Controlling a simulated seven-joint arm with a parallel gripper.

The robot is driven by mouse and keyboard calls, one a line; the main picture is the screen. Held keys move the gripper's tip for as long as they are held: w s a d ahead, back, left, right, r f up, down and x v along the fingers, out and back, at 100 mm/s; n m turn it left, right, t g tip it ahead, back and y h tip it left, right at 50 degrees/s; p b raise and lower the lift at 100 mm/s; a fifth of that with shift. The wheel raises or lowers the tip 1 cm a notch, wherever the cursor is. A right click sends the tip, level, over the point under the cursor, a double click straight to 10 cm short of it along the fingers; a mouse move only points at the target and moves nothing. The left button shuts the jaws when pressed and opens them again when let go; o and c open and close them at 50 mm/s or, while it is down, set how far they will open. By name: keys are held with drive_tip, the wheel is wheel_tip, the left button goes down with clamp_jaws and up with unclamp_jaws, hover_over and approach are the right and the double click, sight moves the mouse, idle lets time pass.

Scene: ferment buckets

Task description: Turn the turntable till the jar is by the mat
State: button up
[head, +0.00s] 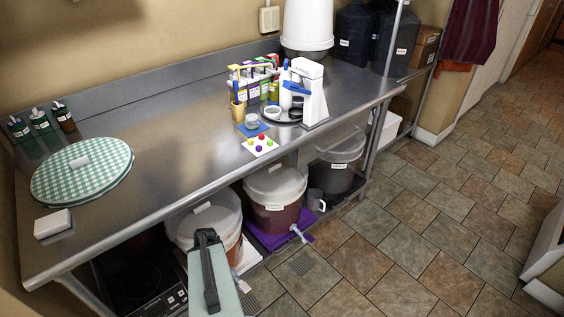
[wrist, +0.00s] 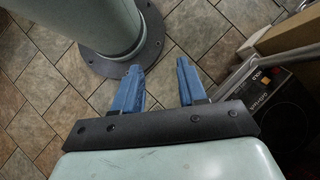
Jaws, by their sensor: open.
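A small clear jar (head: 251,120) stands at the back edge of a small blue mat (head: 253,130) on the steel bench. A round green-and-white checked disc (head: 82,172) with a small white block on top lies at the bench's left end.
Lidded buckets (head: 275,190) are under the bench. A white box (head: 53,223) lies by the front-left edge. The bench middle is clear.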

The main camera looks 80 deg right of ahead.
drive_tip(key=s+d+r+m+t, duration=0.45)
drive_tip(key=s+d+r, duration=0.25)
drive_tip(key=s+d, duration=0.25)
wheel_tip(320, 180, up, 58)
drive_tip(key=r+n+g+h, duration=0.1)
drive_tip(key=n+g+h, duration=0.25)
drive_tip(key=h, duration=0.85)
hover_over(286, 61)
drive_tip(key=a, duration=0.6)
drive_tip(key=m, duration=0.1)
drive_tip(key=shift+g, duration=0.3)
drive_tip(key=x, duration=1.4)
drive_tip(key=shift+d+f, duration=0.1)
drive_tip(key=shift+d, duration=0.15)
